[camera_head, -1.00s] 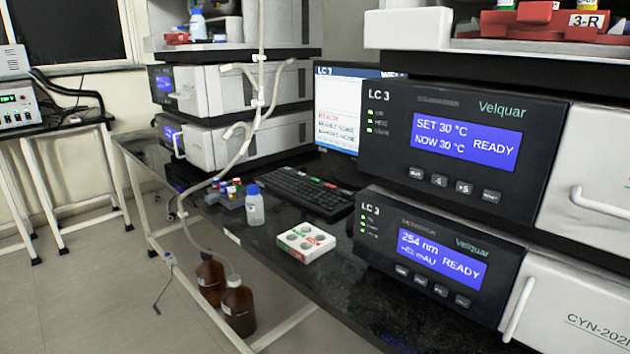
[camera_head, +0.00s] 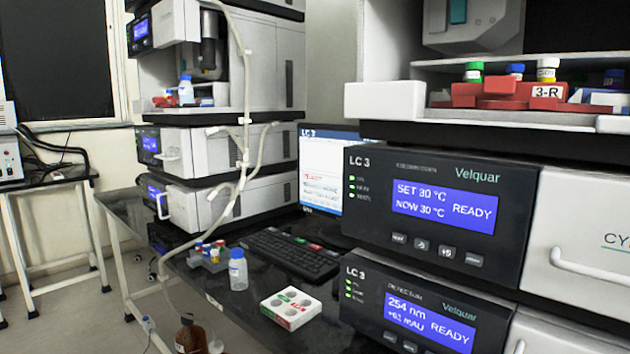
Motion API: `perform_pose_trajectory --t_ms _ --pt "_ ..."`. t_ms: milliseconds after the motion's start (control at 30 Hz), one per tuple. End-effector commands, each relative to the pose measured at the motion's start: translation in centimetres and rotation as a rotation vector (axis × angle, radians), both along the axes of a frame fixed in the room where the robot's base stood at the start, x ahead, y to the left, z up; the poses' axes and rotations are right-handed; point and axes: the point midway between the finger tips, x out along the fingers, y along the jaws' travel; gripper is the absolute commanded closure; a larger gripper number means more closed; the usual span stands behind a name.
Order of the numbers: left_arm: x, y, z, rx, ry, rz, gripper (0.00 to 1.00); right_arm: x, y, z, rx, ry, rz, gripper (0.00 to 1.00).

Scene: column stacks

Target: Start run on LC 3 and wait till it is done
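The LC 3 stack stands at the right. Its column oven (camera_head: 440,205) reads SET 30 °C, NOW 30 °C, READY. Below it the LC 3 detector (camera_head: 425,315) reads 254 nm and READY, with its lower part cut off by the frame. The LC 3 computer screen (camera_head: 325,170) shows a window with a red line of text, too small to read surely. The keyboard (camera_head: 285,256) lies in front of it, with a green key and a red key along its far side. Above the oven, a red rack marked 3-R (camera_head: 500,95) with capped vials sits in the open sampler bay. Neither gripper is in view.
A second instrument stack (camera_head: 215,150) stands at the back left, with tubing hanging before it. A brown bottle (camera_head: 190,337) is below the bench edge.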

Motion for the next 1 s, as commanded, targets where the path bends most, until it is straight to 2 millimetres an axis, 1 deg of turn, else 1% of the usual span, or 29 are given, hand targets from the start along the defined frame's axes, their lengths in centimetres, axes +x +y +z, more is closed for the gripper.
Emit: perform_pose_trajectory --t_ms 33,67,100,167,200,233,700,1000 --pt "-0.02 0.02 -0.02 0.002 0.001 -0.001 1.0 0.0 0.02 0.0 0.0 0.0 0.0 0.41" --pt "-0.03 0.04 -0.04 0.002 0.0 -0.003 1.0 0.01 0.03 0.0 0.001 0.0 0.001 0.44" --pt "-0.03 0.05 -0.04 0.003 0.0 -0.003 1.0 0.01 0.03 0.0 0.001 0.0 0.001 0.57" --pt "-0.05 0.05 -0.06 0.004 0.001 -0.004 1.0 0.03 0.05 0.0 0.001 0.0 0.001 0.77" --pt "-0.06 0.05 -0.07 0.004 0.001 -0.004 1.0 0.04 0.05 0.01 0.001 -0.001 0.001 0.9" --pt "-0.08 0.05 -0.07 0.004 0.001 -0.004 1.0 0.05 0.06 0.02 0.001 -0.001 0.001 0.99" --pt "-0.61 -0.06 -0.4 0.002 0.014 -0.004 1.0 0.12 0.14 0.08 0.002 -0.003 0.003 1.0" --pt "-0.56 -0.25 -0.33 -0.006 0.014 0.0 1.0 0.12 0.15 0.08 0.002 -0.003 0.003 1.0"
